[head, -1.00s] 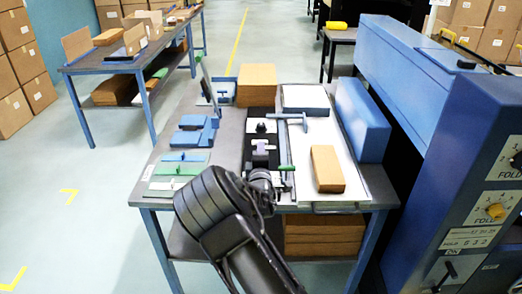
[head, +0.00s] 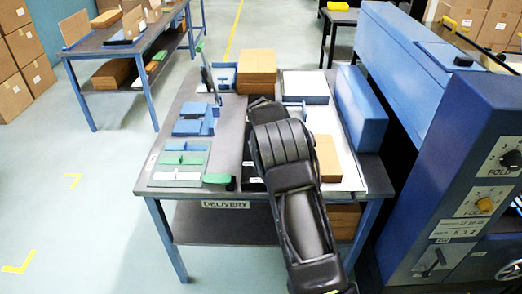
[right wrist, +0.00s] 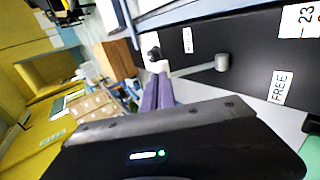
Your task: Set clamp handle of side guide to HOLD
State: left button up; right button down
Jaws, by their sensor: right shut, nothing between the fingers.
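In the right wrist view a pale grey lever with a round knob (right wrist: 221,62), apparently the clamp handle, lies over a dark panel (right wrist: 245,55). Its knob is between a FREE label (right wrist: 280,88) and a smaller label (right wrist: 187,40) that is too blurred to read surely. My right gripper (right wrist: 155,55) is shut and empty, its fingertips by the lever's other end. I cannot tell whether they touch. In the head view my right arm covers the handle, the gripper and most of the panel; part of the side guide's blue-grey bar (head: 294,104) shows. My left gripper is not in view.
A cardboard stack (head: 256,70), a blue block (head: 360,108) and a brown pad (head: 327,158) stand around the arm on the delivery table (head: 225,150). A green-handled piece (head: 217,179) is at the front edge. The blue machine (head: 450,130) stands close on the right.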

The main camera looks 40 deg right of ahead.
jog(key=shift+w+d+f+b, duration=0.25)
jog(key=shift+w+d+b, duration=0.1)
jog(key=shift+w, duration=0.1)
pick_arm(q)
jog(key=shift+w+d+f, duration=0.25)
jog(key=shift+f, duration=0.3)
pick_arm(e)
jog(key=shift+d+r, duration=0.1)
jog(key=shift+w, duration=0.1)
jog(key=shift+r, duration=0.1)
